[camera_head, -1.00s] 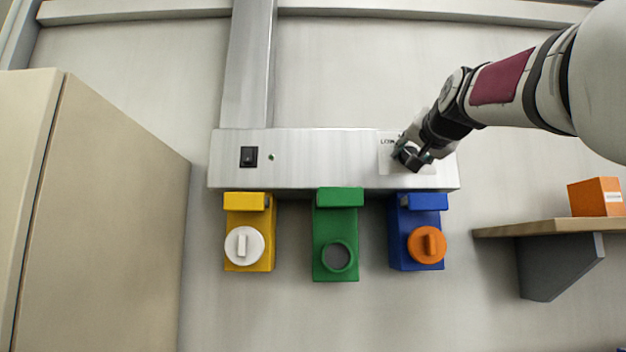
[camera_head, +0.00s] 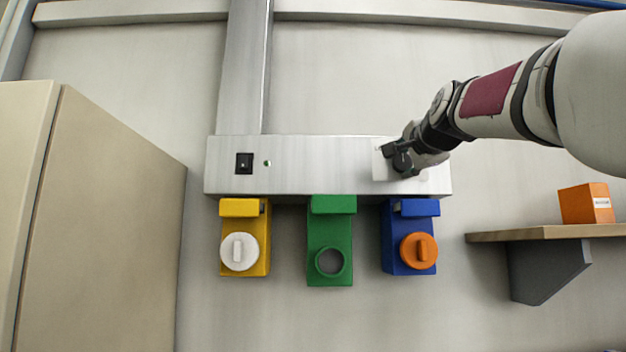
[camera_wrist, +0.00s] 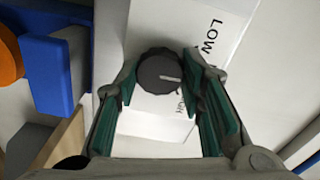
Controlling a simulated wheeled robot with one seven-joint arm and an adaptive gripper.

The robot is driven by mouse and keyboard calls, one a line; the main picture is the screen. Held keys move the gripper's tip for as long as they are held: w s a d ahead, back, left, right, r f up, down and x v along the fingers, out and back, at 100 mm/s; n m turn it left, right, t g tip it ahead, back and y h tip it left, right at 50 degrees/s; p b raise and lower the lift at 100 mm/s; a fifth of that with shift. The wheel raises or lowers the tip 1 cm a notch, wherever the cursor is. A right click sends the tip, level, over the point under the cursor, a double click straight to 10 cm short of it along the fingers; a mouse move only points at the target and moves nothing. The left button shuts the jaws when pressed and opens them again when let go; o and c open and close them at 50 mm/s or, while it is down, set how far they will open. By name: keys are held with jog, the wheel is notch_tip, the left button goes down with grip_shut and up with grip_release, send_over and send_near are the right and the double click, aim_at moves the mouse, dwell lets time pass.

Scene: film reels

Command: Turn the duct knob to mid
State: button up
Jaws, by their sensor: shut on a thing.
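The duct knob (camera_wrist: 160,72) is a round dark knob with a pale pointer line, on a white label plate (camera_wrist: 215,28) with the word "LOW" and a partly covered second word. In the wrist view it sits between the green-lined fingers of my gripper (camera_wrist: 160,85), which are shut on it. The pointer line runs from the knob's middle toward the right finger. In the head view my gripper (camera_head: 402,160) is at the right end of the metal duct box (camera_head: 320,165) and hides most of the knob.
Below the box hang a yellow unit (camera_head: 260,255) with a white dial, a green unit (camera_head: 330,235) with a round opening, and a blue unit (camera_head: 395,255) with an orange dial. A black switch (camera_head: 244,163) is at left. A shelf (camera_head: 545,233) with an orange box (camera_head: 587,204) stands right.

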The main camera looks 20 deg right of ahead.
jog(key=shift+m, duration=0.3)
jog(key=o, duration=1.1)
jog(key=shift+o, duration=0.2)
jog(key=shift+s, duration=0.1)
jog(key=v, duration=1.1)
jog(key=shift+s, duration=0.35)
jog(key=shift+a, duration=0.1)
